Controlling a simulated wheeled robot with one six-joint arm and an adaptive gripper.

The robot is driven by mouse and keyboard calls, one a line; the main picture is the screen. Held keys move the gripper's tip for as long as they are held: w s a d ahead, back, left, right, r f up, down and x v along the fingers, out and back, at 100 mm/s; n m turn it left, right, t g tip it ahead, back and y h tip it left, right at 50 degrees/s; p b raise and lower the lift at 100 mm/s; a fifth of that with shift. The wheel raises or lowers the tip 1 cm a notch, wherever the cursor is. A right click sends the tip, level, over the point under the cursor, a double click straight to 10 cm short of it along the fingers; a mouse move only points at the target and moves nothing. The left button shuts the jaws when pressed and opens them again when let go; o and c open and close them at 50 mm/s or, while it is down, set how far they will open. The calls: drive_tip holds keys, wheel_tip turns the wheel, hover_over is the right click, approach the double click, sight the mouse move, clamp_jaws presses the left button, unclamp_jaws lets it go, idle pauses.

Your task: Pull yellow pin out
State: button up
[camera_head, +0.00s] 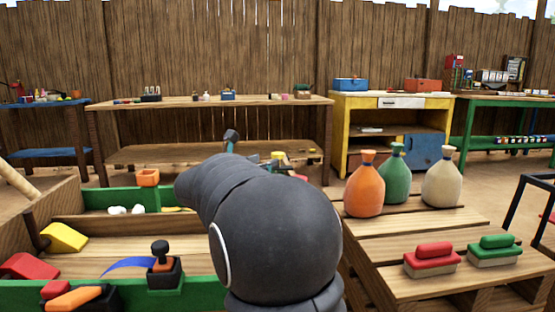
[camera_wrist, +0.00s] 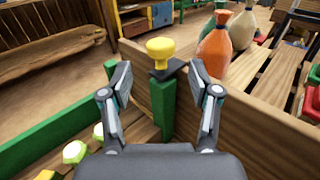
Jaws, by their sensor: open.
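In the wrist view the yellow pin (camera_wrist: 162,50) has a rounded knob. It stands upright on a dark plate on top of a green post (camera_wrist: 163,106) at the corner of a wooden box. My gripper (camera_wrist: 160,78) is open, with one finger on each side of the post and the pin's knob beyond the fingertips. Nothing is between the fingers that I can see them touching. In the head view my own arm covers the middle, and the pin cannot be made out clearly.
Orange, green and cream sacks (camera_head: 366,186) stand on wooden slats right of my arm. Red and green brushes (camera_head: 432,258) lie nearer. The box's wooden wall (camera_wrist: 215,118) runs close to the right finger. A green rail (camera_wrist: 50,140) lies left. Workbenches (camera_head: 215,102) stand behind.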

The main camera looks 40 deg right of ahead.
sight(274, 158)
drive_tip(key=x, duration=0.6)
drive_tip(key=shift+d, duration=0.3)
clamp_jaws()
